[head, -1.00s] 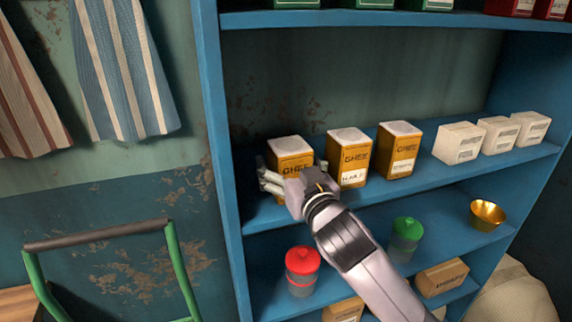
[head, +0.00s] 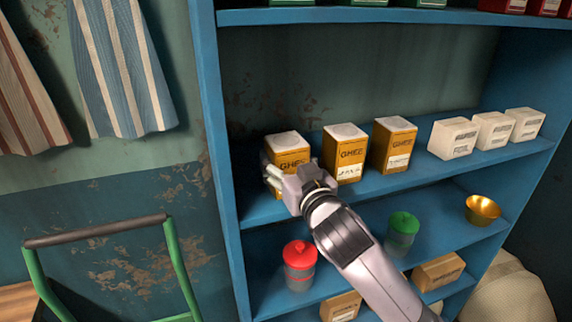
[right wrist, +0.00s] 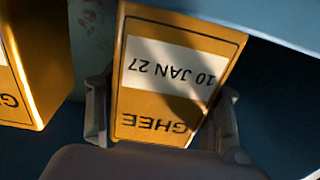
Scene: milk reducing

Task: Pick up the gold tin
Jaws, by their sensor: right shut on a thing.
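Three gold ghee tins with pale tops stand in a row on the blue shelf (head: 400,183). My right gripper (head: 285,174) is at the leftmost gold tin (head: 284,145), with fingers on both sides of it. In the right wrist view my right gripper (right wrist: 160,120) is shut on this tin (right wrist: 165,105), whose label reads "GHEE" and "10 JAN 27" upside down. The middle tin (head: 345,150) and the right tin (head: 393,145) stand beside it, apart from my gripper. My left gripper is not in view.
Several white boxes (head: 453,138) stand farther right on the same shelf. The shelf below holds a red-lidded jar (head: 299,265), a green-lidded jar (head: 402,232) and a gold bowl (head: 482,210). The blue shelf upright (head: 218,150) is close on the left. A green-framed trolley (head: 175,262) stands lower left.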

